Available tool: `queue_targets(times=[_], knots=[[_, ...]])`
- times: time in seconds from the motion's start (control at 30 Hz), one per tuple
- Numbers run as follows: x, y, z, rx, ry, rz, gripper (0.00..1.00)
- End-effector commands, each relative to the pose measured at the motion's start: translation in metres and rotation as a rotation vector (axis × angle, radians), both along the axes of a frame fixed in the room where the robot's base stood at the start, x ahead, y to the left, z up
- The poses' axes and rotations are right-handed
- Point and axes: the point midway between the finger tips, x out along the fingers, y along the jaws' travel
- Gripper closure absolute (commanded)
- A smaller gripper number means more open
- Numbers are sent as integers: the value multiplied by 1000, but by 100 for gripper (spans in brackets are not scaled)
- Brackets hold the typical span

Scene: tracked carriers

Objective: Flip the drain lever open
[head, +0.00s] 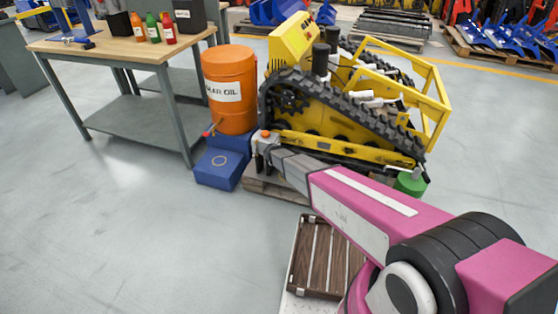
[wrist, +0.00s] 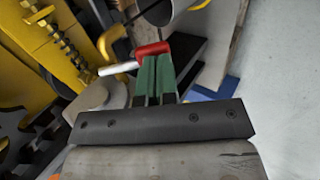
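A short red handle (wrist: 152,49) shows in the wrist view, lying crosswise just at my fingertips. A pale rod (wrist: 118,69) runs left from beside it. I take the red handle to be the drain lever. My gripper (wrist: 154,66) has two green fingers lying close together. They touch or nearly touch the handle, and it does not appear to be between them. In the head view my gripper (head: 262,142) is at the front left corner of the yellow tracked carrier (head: 345,120). An orange-red spot (head: 265,133) shows there; the handle's exact position is unclear.
An orange gear oil drum (head: 231,88) with a red tap (head: 208,133) stands left of the carrier, near a blue tray (head: 215,170). A workbench (head: 110,48) with bottles is farther left. A green container (head: 411,183) is behind my arm. The floor at front left is clear.

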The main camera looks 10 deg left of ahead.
Motion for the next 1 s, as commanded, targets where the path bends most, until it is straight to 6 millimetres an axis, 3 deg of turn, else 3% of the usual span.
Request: queue_targets(times=[0.3,1.0], knots=[[7,-1,-16,0,1,-1,100],[6,-1,2,-1,0,1,100]])
